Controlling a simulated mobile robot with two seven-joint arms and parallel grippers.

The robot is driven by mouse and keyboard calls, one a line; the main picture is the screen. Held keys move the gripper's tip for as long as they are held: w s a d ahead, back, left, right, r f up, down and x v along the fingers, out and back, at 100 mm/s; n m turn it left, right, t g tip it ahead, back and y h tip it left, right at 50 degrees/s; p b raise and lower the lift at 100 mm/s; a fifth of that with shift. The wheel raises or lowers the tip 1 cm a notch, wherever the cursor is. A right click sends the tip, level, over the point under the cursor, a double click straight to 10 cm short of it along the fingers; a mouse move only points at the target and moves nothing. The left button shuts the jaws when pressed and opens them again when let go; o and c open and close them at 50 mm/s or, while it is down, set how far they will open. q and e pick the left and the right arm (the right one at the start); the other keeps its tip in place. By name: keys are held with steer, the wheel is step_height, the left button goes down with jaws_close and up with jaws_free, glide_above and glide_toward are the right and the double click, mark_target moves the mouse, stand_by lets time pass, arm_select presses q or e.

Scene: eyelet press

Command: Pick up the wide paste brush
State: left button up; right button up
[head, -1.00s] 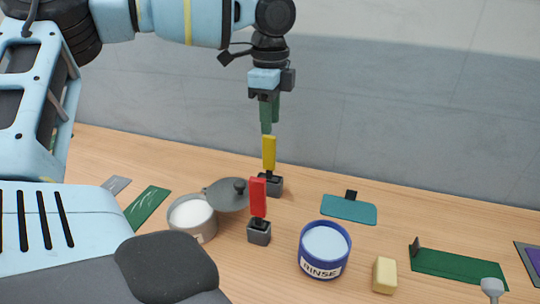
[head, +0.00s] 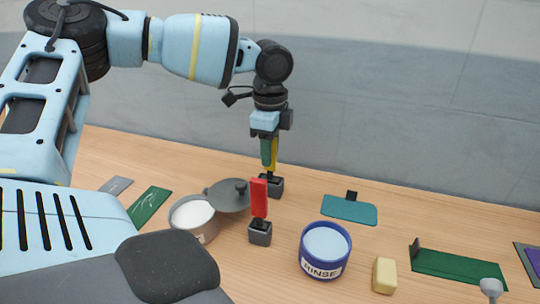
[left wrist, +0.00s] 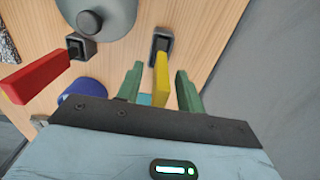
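A yellow handle (head: 274,154) stands upright in a dark square holder (head: 276,186) at the back of the table. A red handle (head: 259,197) stands in a similar holder (head: 260,232) nearer to me. Brush heads are hidden, so I cannot tell which one is the wide paste brush. My left gripper (head: 266,152) points down at the yellow handle. In the left wrist view its green fingers (left wrist: 160,68) are open, one on each side of the yellow handle (left wrist: 161,80), with gaps showing. The red handle (left wrist: 36,76) is off to the left there. My right gripper is not in view.
A pot of white paste (head: 193,215) with a grey lid (head: 228,196) beside it stands left of the holders. A blue rinse tub (head: 325,250), a yellow block (head: 384,275), a teal piece (head: 349,210) and a green board (head: 458,264) lie right. A wall rises behind.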

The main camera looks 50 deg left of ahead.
arm_select(q)
jaws_close()
steer(key=shift+r, duration=0.1)
step_height(320, 180, up, 10)
steer(key=shift+f, duration=0.1)
stand_by(0.6)
